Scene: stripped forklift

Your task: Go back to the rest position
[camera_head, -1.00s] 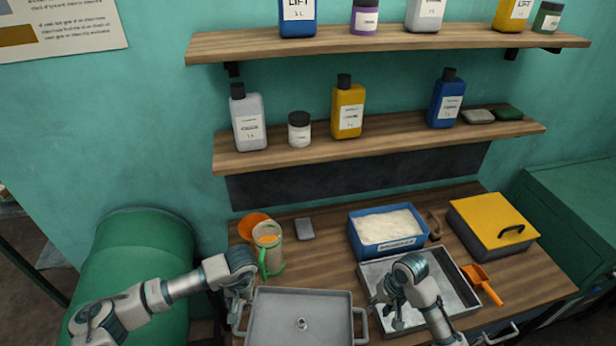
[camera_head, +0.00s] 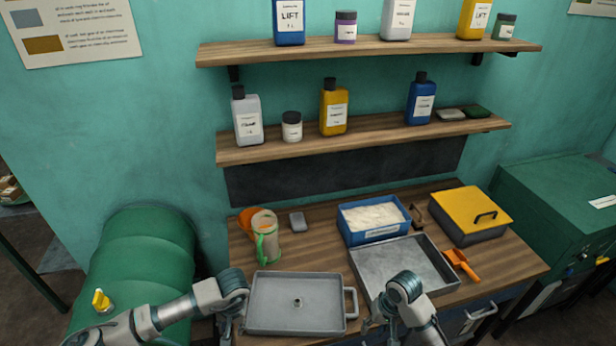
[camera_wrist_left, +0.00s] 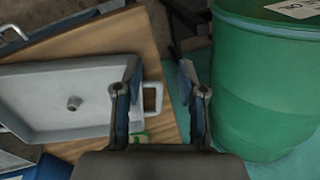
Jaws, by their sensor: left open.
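My right gripper (camera_head: 382,332) is at the front edge of the bench, below the open metal tray (camera_head: 400,265). Its fingertips are near the bottom of the picture, and whether they are apart is unclear.
Bottles stand on two shelves above.

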